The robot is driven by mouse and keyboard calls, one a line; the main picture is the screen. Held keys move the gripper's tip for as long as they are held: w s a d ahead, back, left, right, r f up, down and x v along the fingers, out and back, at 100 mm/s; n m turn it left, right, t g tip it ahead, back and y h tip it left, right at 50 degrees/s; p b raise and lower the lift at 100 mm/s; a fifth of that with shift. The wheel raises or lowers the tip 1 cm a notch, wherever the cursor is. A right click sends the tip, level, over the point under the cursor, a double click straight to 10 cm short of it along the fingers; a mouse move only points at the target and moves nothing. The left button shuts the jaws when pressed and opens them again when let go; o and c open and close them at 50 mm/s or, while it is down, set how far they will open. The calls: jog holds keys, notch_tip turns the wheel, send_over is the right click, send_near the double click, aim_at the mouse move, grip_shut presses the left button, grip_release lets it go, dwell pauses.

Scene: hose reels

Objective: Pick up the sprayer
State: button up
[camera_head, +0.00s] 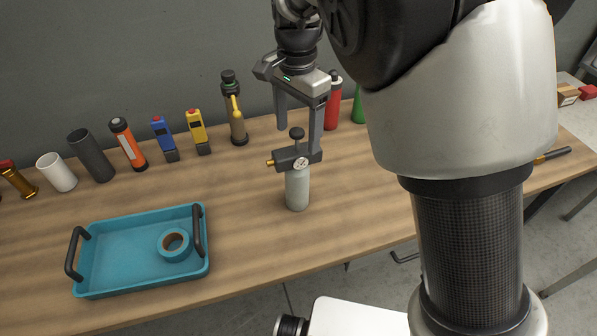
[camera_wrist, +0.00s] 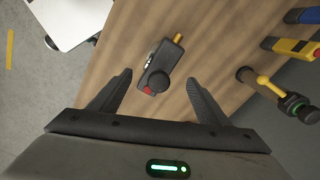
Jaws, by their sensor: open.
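A pale grey bottle (camera_head: 297,190) stands upright on the wooden table, with a dark valve head, a round gauge, a black knob and a brass nozzle pointing left. Its head also shows in the wrist view (camera_wrist: 157,66). A bronze bottle (camera_head: 238,127) with a black top and yellow lever stands farther back; it shows at the right in the wrist view (camera_wrist: 270,88). No label tells which is the sprayer.
A blue tray (camera_head: 112,290) holding a roll of teal tape (camera_head: 174,245) is at the front left. A back row holds a blue tool (camera_head: 162,135), a yellow tool (camera_head: 197,130) and a red bottle (camera_head: 333,108). The table between tray and grey bottle is clear.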

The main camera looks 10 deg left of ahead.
aim_at(297, 147)
notch_tip(297, 147, down, 4)
jog(key=shift+r, duration=0.15)
jog(key=shift+s+f, duration=0.2)
jog(key=shift+f, duration=2.55)
grip_shut()
